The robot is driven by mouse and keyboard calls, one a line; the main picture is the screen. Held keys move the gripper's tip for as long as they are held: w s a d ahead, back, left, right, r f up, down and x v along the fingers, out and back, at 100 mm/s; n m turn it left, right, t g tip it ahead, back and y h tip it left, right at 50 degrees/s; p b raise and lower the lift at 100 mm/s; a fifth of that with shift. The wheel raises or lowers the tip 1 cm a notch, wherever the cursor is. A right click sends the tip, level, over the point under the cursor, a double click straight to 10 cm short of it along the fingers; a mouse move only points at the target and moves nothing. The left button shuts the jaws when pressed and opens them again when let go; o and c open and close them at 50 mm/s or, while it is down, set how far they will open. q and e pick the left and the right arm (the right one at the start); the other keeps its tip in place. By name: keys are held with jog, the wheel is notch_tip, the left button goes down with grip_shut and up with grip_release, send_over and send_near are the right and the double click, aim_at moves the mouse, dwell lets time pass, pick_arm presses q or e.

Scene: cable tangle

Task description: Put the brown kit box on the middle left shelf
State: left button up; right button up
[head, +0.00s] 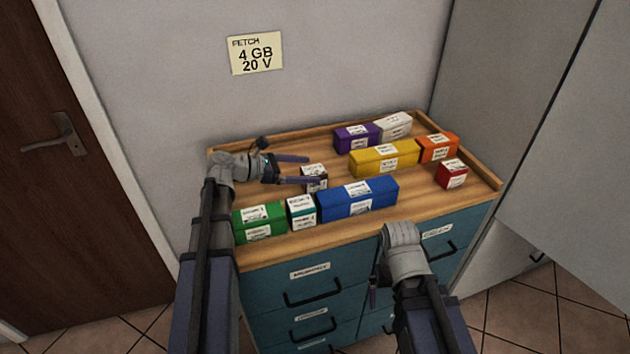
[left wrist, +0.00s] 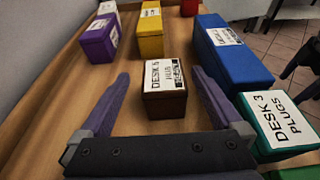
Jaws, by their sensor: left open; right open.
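The brown kit box (head: 316,171) has a white top label and sits on the wooden top behind the blue box. The left wrist view shows it close ahead (left wrist: 165,101), labelled "DESK 5". My left gripper (head: 308,170) is open and low over the wooden top, its fingers pointing at the box from the left. In the left wrist view the fingers (left wrist: 165,85) stand on either side of the box, with gaps between; it is not gripped. My right gripper (head: 374,286) is open in front of the drawers, away from the boxes. I see no shelf in either view.
A green box (head: 265,234), a teal box (head: 301,222) and a blue box (head: 357,207) line the front of the rimmed wooden top (head: 285,247). Purple (head: 350,132), white, yellow (head: 370,166), orange and red (head: 452,177) boxes stand behind and right. Blue drawers (head: 300,290) are below.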

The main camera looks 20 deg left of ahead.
aim_at(324, 171)
pick_arm(q)
jog(key=shift+s+b+x, duration=0.2)
jog(key=shift+b+x, duration=0.65)
jog(key=shift+x, duration=2.05)
jog(key=shift+d+f, duration=0.1)
jog(key=shift+f, duration=0.05)
grip_shut()
